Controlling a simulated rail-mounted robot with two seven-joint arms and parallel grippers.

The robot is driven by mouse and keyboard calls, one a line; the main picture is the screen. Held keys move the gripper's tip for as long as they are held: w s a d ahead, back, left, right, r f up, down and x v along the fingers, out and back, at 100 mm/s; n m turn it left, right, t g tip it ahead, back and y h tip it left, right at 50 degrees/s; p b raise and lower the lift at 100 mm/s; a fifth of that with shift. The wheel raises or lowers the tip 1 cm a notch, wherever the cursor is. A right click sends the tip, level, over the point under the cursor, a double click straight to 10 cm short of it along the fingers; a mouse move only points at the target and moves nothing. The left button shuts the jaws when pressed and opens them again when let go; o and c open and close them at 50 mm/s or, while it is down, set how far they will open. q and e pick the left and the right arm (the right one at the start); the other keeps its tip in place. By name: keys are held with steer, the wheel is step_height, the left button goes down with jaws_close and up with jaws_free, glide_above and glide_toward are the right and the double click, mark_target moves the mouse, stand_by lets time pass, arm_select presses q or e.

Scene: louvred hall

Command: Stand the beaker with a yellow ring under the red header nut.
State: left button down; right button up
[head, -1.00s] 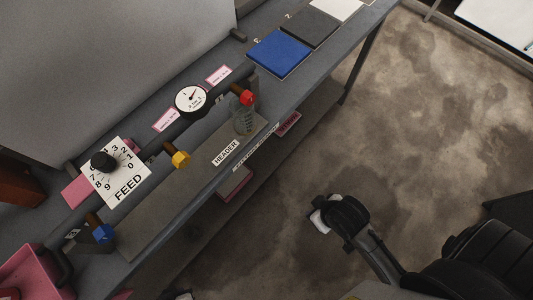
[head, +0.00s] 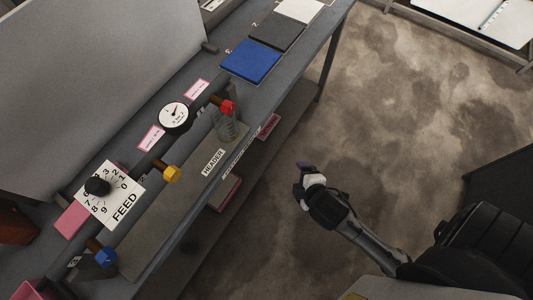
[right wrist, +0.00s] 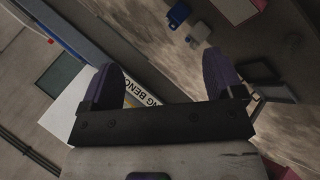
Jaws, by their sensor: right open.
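A clear beaker (head: 226,128) stands on the grey strip of the bench, beneath the red header nut (head: 227,107). I cannot make out a ring or its colour on the beaker. The red nut sits on the end of a short brown stub from the dark pipe. My right gripper (head: 305,177) is open and empty, out over the floor to the right of the bench, well apart from the beaker. Its two purple fingers (right wrist: 162,78) stand apart in the right wrist view. My left gripper is not in view.
Yellow (head: 171,174) and blue (head: 105,257) nuts hang from the same pipe, nearer. A gauge (head: 173,116) and a FEED dial (head: 110,195) are behind it. Blue (head: 250,61), dark and white mats lie farther along the bench. The floor between my right arm and bench is clear.

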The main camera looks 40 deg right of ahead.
steer(key=shift+o, duration=0.5)
steer(key=w+a+r+n+t+p, duration=0.1)
steer(key=w+r+n+t, duration=0.4)
steer(key=n, duration=0.7)
steer(key=shift+w+a+r+t+y+p, duration=0.3)
steer(key=shift+w+r+t+p, duration=0.1)
steer(key=shift+w+r+p, duration=0.25)
steer(key=n+t+y+p, duration=0.1)
steer(key=n+t+y, duration=0.3)
steer(key=n, duration=1.1)
glide_toward(233, 131)
steer(key=shift+s+d+r+g+y, duration=0.15)
steer(key=shift+s+d+g+y, duration=0.15)
steer(key=shift+s, duration=0.25)
steer(key=shift+s+d+r+g+y, duration=0.15)
steer(key=shift+s+d+g+y, duration=0.1)
steer(key=shift+s+y, duration=0.25)
steer(key=x, duration=1.1)
steer(key=shift+w+p, duration=0.4)
steer(key=shift+x, duration=0.85)
steer(key=shift+d+r, duration=0.1)
